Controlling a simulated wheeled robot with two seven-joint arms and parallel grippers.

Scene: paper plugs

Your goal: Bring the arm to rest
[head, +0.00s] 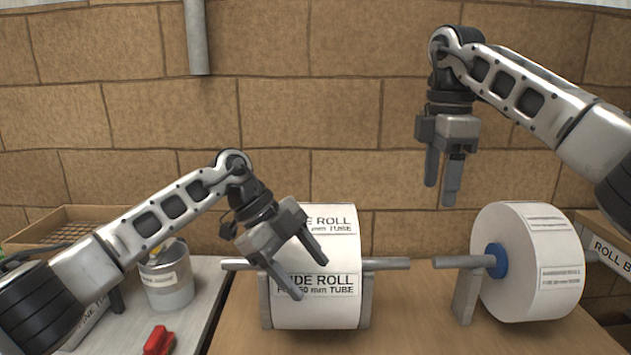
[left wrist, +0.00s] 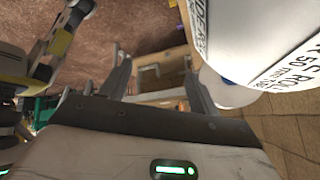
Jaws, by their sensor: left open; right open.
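My left gripper (head: 306,272) is open and empty in the head view, in front of the wide paper roll (head: 335,220). I cannot tell whether it touches the roll. The wide roll rests on a bar across a stand, and its label is partly hidden by the gripper. In the left wrist view, the open fingers (left wrist: 158,82) have nothing between them, and the white roll (left wrist: 262,35) shows close at the upper right. My right gripper (head: 439,193) is open and empty, pointing down above the gap between the two rolls.
A second paper roll (head: 545,262) with a blue plug (head: 497,260) in its core sits on a stand at the right. A grey can (head: 167,277) and a red object (head: 159,341) are on the left table. A box (head: 610,255) stands at far right.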

